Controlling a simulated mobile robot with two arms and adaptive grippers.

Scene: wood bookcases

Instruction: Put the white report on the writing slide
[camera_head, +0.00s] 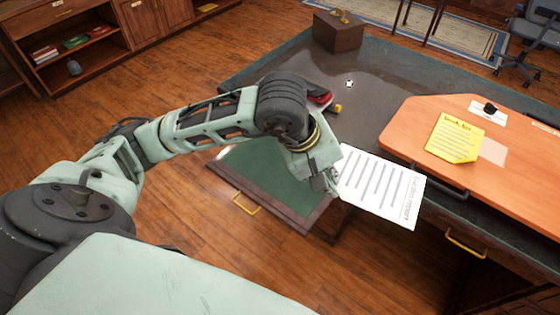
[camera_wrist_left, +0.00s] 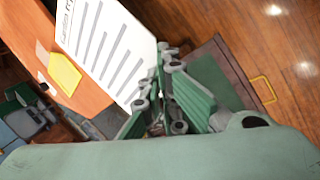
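The white report (camera_head: 382,187), a printed sheet, is held in the air by its left edge in my left gripper (camera_head: 332,180). The wrist view also shows the report (camera_wrist_left: 110,48), with the left gripper (camera_wrist_left: 162,80) closed at its corner. The writing slide (camera_head: 262,178) is a green panel with a dark wood edge and a brass handle, pulled out from the desk. In the wrist view the slide (camera_wrist_left: 216,82) lies right of the fingers. In the head view the gripper is over the slide's right side and the report extends right of it. My right gripper is not in view.
The dark desk (camera_head: 385,90) carries a wooden box (camera_head: 338,32), a red and black object (camera_head: 318,96) and an orange board (camera_head: 505,165) with a yellow note (camera_head: 455,137). A drawer handle (camera_head: 465,243) sticks out at the front. The slide's green surface looks clear.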

